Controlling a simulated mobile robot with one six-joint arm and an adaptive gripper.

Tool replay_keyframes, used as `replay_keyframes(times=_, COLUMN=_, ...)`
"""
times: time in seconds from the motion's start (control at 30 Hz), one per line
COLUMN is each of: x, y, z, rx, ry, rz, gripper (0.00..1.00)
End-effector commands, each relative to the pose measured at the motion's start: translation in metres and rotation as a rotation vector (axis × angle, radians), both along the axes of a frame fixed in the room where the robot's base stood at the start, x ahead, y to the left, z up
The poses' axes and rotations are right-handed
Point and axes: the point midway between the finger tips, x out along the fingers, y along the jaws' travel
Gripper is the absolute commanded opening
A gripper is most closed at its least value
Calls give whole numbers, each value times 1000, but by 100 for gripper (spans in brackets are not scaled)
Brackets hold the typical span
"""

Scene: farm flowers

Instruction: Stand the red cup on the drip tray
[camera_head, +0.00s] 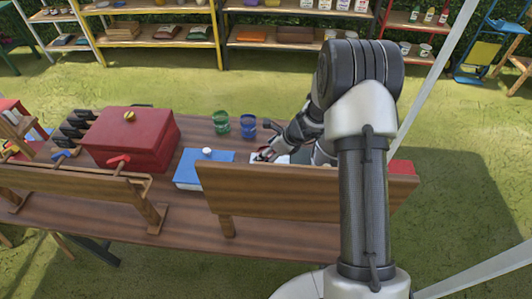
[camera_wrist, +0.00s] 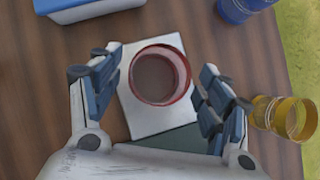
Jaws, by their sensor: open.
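The red cup (camera_wrist: 160,75) is upright over a pale flat plate, likely the drip tray (camera_wrist: 140,122), and appears to stand on it. My gripper (camera_wrist: 158,84) is open, with one finger on each side of the cup and a visible gap on both sides. In the head view, my gripper (camera_head: 264,154) is low over the table by the pale plate (camera_head: 284,159). The cup is mostly hidden there by my gripper. A dark green strip (camera_wrist: 170,143) lies at the plate's near edge.
A blue cup (camera_head: 248,127) and a green cup (camera_head: 220,123) stand behind. A yellow cup (camera_wrist: 285,117) is close right of my gripper. A blue-lidded box (camera_head: 190,168) and red box (camera_head: 130,140) are left. A wooden panel (camera_head: 300,190) blocks the front.

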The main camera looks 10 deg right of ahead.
Motion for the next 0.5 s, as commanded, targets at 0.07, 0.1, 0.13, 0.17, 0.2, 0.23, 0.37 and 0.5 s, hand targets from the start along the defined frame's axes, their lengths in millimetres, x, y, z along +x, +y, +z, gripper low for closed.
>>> replay_keyframes(times=0.07, x=-6, y=-8, z=20, rx=0, ry=-3, rz=-4, gripper=71)
replay_keyframes(times=0.1, x=-10, y=-11, z=27, rx=1, ry=-2, rz=-3, gripper=71)
replay_keyframes(times=0.13, x=-12, y=-14, z=33, rx=1, ry=-2, rz=-2, gripper=71)
replay_keyframes(times=0.17, x=-15, y=-17, z=39, rx=0, ry=-2, rz=-3, gripper=71)
replay_keyframes(times=0.2, x=-19, y=-20, z=46, rx=0, ry=-2, rz=-3, gripper=71)
replay_keyframes(times=0.23, x=-21, y=-23, z=52, rx=-1, ry=-2, rz=-2, gripper=71)
replay_keyframes(times=0.37, x=-30, y=-31, z=70, rx=0, ry=-1, rz=-3, gripper=71)
replay_keyframes(times=0.5, x=-36, y=-37, z=82, rx=1, ry=-1, rz=-2, gripper=71)
